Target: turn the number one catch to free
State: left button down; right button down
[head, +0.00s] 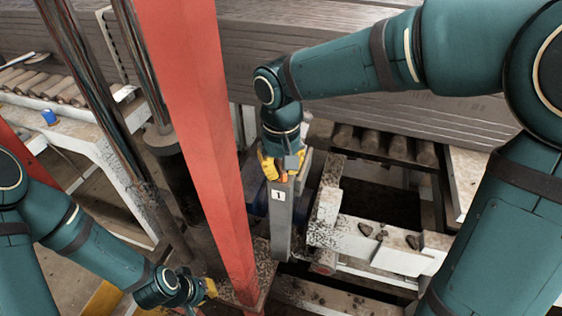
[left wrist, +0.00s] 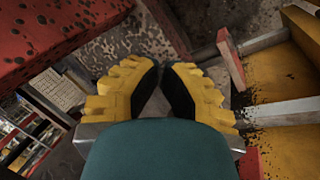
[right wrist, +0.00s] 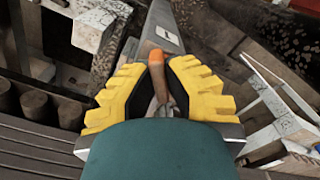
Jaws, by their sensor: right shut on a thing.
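The number one catch (right wrist: 157,78) is a small brownish lever with an orange end, on top of a grey upright bar. The bar (head: 281,225) carries a white label with a 1 (head: 278,195), which also shows in the right wrist view (right wrist: 166,34). My right gripper (head: 281,172) is shut on the catch. In the right wrist view the lever lies between its yellow fingers (right wrist: 158,72), orange end pointing away from the wrist. In the head view the fingers hide most of the lever. My left gripper (head: 208,288) is low at left, fingertips together (left wrist: 162,68), with nothing visible between them.
A red post (head: 205,120) stands just left of the bar. A pale frame with rollers (head: 395,148) is at right, and stacked grey slabs (head: 300,30) lie behind. In the left wrist view, a red speckled beam (left wrist: 55,40) is close at upper left.

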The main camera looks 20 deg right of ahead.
jog(key=n+p, duration=0.2)
jog(key=n, duration=0.3)
jog(key=shift+s+n, duration=0.1)
jog(key=shift+n, duration=0.2)
jog(key=n+p, duration=0.1)
jog(key=n, duration=0.3)
jog(key=shift+n+p, duration=0.4)
jog(key=shift+f, duration=0.1)
jog(key=c, duration=1)
grip_release()
notch_tip(320, 180, up, 12)
jog(key=shift+r, duration=0.1)
